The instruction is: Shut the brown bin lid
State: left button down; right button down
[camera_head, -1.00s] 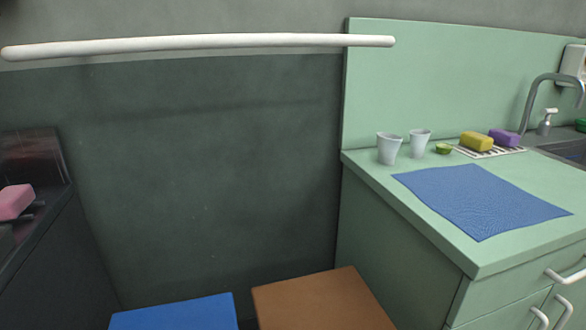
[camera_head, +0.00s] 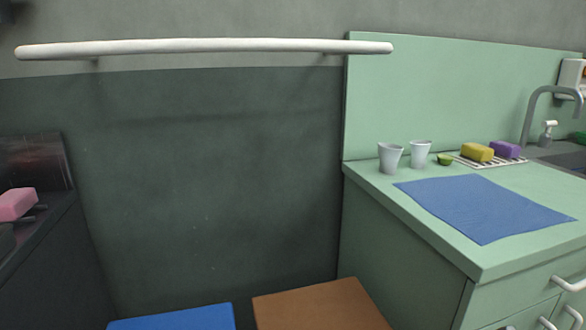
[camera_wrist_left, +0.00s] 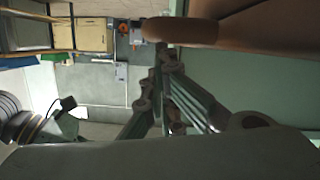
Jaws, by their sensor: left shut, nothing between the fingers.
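The brown bin lid (camera_head: 322,307) shows at the bottom edge of the head view, right of a blue lid (camera_head: 175,318). Its top looks flat, and its front part is cut off by the frame. In the left wrist view a brown panel with a rounded edge (camera_wrist_left: 265,32) fills the upper right, probably part of the brown bin. My left gripper (camera_wrist_left: 165,62) is shut and empty, close to that brown edge. I cannot tell whether it touches it. Neither gripper shows in the head view.
A green counter (camera_head: 400,215) stands to the right, with two cups, a blue cloth (camera_head: 485,207) and sponges on a rack. A dark unit with a pink sponge (camera_head: 17,204) is at the left. A white rail (camera_head: 205,46) runs along the wall.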

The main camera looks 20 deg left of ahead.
pick_arm(q)
jog(key=shift+s+f, duration=0.15)
jog(key=shift+f, duration=0.35)
notch_tip(320, 180, up, 11)
dwell(0.3)
